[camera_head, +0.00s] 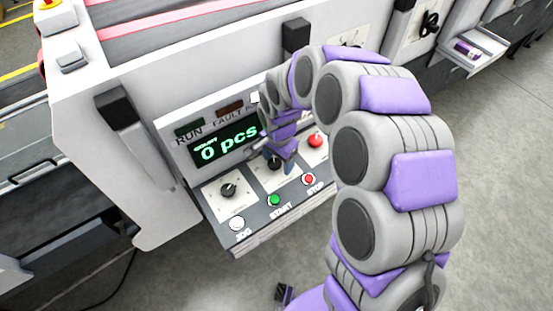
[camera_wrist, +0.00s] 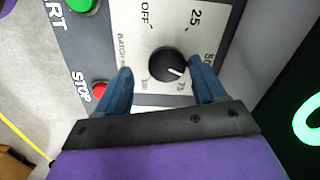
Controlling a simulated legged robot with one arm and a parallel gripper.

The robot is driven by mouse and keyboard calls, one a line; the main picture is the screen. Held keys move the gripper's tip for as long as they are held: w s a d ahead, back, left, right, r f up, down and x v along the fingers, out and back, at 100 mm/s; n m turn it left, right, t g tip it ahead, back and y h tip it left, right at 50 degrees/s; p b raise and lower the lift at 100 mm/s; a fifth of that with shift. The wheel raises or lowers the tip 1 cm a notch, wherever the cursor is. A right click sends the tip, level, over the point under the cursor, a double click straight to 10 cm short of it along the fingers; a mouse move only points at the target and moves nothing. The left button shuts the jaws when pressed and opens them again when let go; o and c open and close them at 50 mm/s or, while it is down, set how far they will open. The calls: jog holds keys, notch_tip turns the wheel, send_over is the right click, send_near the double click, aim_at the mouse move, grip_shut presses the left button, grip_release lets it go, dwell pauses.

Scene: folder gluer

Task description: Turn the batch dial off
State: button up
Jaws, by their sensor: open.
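The batch dial (camera_wrist: 168,64) is a round black knob on a white plate marked OFF, 25, 50 and 75, with a partly blurred lowest mark. Its white pointer line aims down and right in the wrist view, toward the 75 mark. In the head view the batch dial (camera_head: 273,162) is partly hidden by my arm. My gripper (camera_wrist: 160,66) is open, with one blue finger on each side of the knob in the wrist view. Gaps show between fingers and knob; I cannot tell how deep the fingertips reach. My gripper (camera_head: 287,165) also shows over the panel in the head view.
A second black dial (camera_head: 228,190) sits left on the panel. A green START button (camera_head: 273,200), red STOP button (camera_head: 308,179) and white JOG button (camera_head: 237,223) line the front edge. A red knob (camera_head: 316,140) is at right. The display (camera_head: 225,143) reads 0 pcs.

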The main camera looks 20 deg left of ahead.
jog(key=shift+a+f, duration=0.15)
jog(key=shift+a, duration=0.3)
jog(key=shift+a+f, duration=0.1)
jog(key=shift+a, duration=0.45)
jog(key=shift+c, duration=2)
jog(key=shift+d, duration=0.55)
jog(key=shift+c, duration=1.4)
jog(key=shift+d, duration=0.1)
jog(key=shift+c, duration=1.9)
